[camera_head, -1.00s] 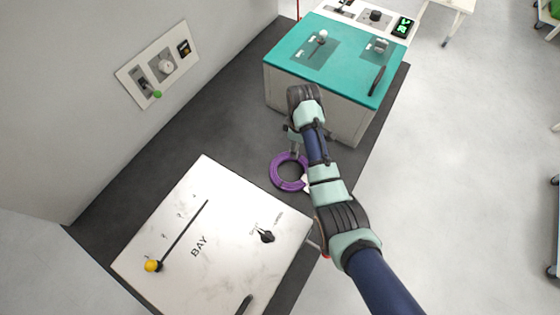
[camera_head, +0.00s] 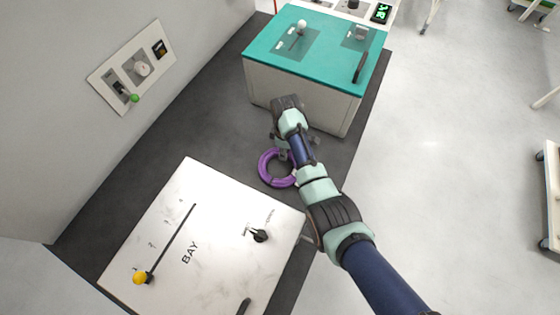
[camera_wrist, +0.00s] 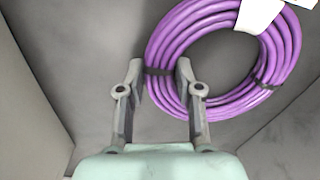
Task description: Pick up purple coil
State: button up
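The purple coil (camera_head: 265,168) lies flat on the dark floor between the white BAY cabinet and the teal-topped cabinet. It also shows in the wrist view (camera_wrist: 165,42), with black ties and a white tag around its ring. My gripper (camera_wrist: 160,72) is open, its two fingers on either side of the coil's near-left section by a black tie. The right finger overlaps the ring in the picture; I cannot tell whether it touches. In the head view my gripper (camera_head: 284,153) is over the coil's upper edge, and my arm hides part of its right side.
The white BAY cabinet (camera_head: 185,235) with a yellow-knobbed lever stands close in front of the coil. The teal-topped cabinet (camera_head: 320,50) stands behind it. A wall panel (camera_head: 130,68) is at the left. Dark floor (camera_head: 200,130) is clear left of the coil.

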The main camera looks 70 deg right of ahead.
grip_shut()
jog(key=shift+r, duration=0.1)
notch_tip(320, 180, up, 20)
jog(key=p, duration=0.9)
